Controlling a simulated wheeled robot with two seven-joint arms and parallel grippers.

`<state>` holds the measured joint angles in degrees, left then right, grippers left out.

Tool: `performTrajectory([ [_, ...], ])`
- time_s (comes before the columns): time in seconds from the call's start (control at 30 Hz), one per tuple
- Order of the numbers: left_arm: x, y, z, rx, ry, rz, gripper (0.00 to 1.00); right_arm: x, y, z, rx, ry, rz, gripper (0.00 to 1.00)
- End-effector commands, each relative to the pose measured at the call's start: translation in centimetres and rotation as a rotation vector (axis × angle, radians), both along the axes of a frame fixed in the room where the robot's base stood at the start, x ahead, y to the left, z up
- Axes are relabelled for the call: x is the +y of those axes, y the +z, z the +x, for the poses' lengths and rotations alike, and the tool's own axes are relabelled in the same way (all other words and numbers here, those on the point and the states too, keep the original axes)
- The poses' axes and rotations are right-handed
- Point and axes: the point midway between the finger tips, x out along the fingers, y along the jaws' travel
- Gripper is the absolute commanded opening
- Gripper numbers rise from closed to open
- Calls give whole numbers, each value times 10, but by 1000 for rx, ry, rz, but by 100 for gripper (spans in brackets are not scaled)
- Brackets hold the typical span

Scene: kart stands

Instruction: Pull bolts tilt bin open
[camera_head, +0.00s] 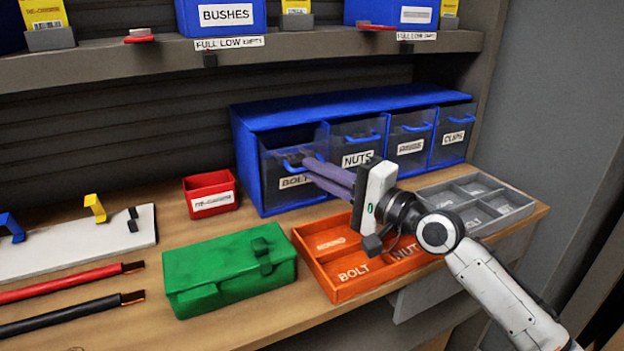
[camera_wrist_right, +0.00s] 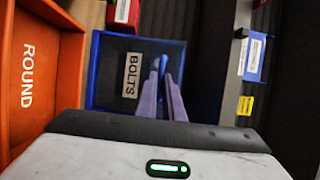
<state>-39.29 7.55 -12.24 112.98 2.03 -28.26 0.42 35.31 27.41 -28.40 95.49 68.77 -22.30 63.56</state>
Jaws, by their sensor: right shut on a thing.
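The bolts tilt bin (camera_head: 275,192) is the leftmost clear-fronted bin in the blue bin cabinet (camera_head: 262,113) on the bench. Its white label is partly hidden by my fingers. My right gripper (camera_head: 308,164) reaches in from the right with its purple fingers at the bin's blue handle (camera_head: 286,163), shut on it. In the right wrist view the bolts bin (camera_wrist_right: 112,85) lies straight ahead, and the fingertips (camera_wrist_right: 162,76) close around the blue handle (camera_wrist_right: 163,62). I cannot tell whether the bin front is tilted out. My left gripper is not in view.
The nuts bin (camera_head: 357,135) and two more bins stand to the right. Below my right gripper is an orange divided tray (camera_head: 342,293), with a grey tray (camera_head: 509,214) beside it. A green box (camera_head: 215,265) and a small red bin (camera_head: 209,182) stand left. A shelf (camera_head: 130,60) runs above.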

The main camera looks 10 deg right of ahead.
Motion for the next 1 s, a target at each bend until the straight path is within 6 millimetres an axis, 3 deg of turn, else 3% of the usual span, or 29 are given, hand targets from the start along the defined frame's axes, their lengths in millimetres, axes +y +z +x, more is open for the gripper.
performTrajectory([
  [0.13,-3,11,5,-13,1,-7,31,-5,-19,-16,16,1,-6,0],
  [0.5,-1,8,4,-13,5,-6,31,-7,-26,-20,20,1,-11,0],
  [0.63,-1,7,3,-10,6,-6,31,-7,-26,-20,19,1,-10,26],
  [1.0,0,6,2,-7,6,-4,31,-10,-23,-23,14,0,-7,26],
])
